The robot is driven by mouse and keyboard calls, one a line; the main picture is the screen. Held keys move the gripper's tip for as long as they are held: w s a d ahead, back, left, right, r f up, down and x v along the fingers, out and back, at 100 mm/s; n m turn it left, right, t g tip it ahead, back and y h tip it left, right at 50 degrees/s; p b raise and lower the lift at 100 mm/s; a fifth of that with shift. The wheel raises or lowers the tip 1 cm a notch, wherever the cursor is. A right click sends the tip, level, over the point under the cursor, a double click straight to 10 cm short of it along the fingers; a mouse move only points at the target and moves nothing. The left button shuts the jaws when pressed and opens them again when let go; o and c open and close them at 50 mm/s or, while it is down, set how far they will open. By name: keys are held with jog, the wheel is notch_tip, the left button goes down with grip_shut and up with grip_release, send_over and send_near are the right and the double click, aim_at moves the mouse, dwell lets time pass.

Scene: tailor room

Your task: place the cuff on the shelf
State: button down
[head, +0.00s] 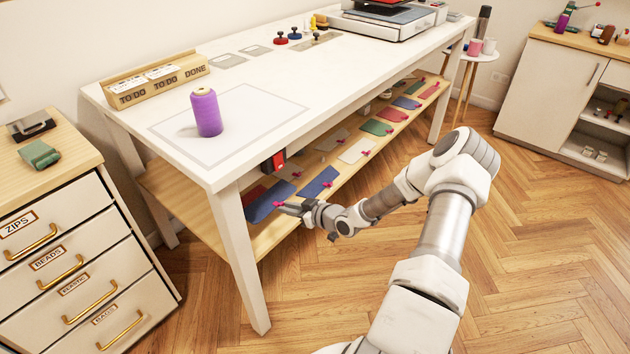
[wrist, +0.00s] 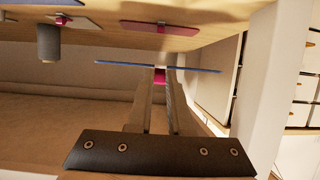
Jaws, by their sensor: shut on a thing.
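In the head view my gripper (head: 284,207) is at the near end of the low wooden shelf (head: 262,240) under the white table. It is shut on the pink clip of a blue cuff (head: 262,205). The cuff is over the shelf boards, near the front edge. In the wrist view, which looks upside down, my fingers (wrist: 160,82) close on the pink clip (wrist: 160,75). The blue cuff (wrist: 200,69) shows there edge-on as a thin, nearly level strip. I cannot tell whether it touches the shelf.
Another blue cuff (head: 318,182) lies just beyond on the shelf, followed by several coloured pieces with pink clips. A table leg (head: 240,262) stands close to the left of my gripper. The white tabletop (head: 300,80) is above. The floor (head: 520,250) to the right is clear.

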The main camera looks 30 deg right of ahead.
aim_at(291, 228)
notch_tip(291, 228, down, 10)
jog(key=b, duration=0.2)
jog(key=shift+r+b, duration=0.25)
jog(key=shift+b, duration=0.1)
jog(key=shift+f+b, duration=0.25)
jog(key=shift+b, duration=0.05)
jog(key=c, duration=0.8)
grip_release()
jog(key=shift+c, duration=0.2)
jog(key=shift+r, duration=0.15)
jog(key=shift+r+p, duration=0.2)
jog(key=shift+p, duration=0.2)
jog(key=p+v, duration=0.2)
jog(key=v, duration=1)
jog(key=shift+p, duration=0.3)
jog(key=shift+d, duration=0.15)
